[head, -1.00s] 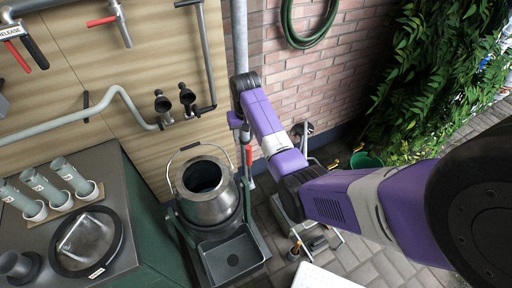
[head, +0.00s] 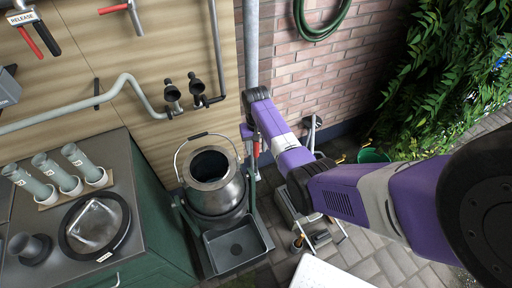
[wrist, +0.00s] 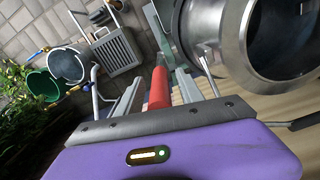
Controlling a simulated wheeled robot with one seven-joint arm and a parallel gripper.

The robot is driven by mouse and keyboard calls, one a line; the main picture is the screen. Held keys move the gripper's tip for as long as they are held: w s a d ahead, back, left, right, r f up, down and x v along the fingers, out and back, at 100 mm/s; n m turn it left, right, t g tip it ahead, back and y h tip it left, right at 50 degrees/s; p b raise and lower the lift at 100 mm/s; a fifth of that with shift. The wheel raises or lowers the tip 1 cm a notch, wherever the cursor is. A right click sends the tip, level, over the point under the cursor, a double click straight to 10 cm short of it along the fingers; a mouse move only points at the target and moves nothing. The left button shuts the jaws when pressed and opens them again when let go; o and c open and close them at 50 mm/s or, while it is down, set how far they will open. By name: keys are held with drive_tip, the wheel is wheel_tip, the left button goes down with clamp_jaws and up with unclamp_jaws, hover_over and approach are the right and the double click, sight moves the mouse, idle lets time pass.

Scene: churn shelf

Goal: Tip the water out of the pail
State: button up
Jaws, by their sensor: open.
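The pail (head: 228,193) is a round grey metal vessel with a wide open mouth, standing upright in a green-sided stand. Its wire bail is raised. Its inside is dark, so I cannot tell the water level. A grey rectangular tray (head: 212,262) sits below its front. The pail also fills the upper right of the wrist view (wrist: 197,35). A red handle (wrist: 159,88) stands just right of the pail. My gripper (wrist: 160,82) is open, with its fingers on either side of the red handle in that view. I cannot tell whether they touch it. In the head view the gripper is mostly hidden.
A dark green-sided cabinet (head: 165,235) at left carries several grey tubes and a round dish (head: 95,226). Pipes and spouts (head: 172,92) jut from the wooden wall. A grey post (head: 251,45) rises behind my gripper. A green bucket (wrist: 42,84) stands on the paving.

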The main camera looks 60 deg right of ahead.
clamp_jaws()
idle(1.4)
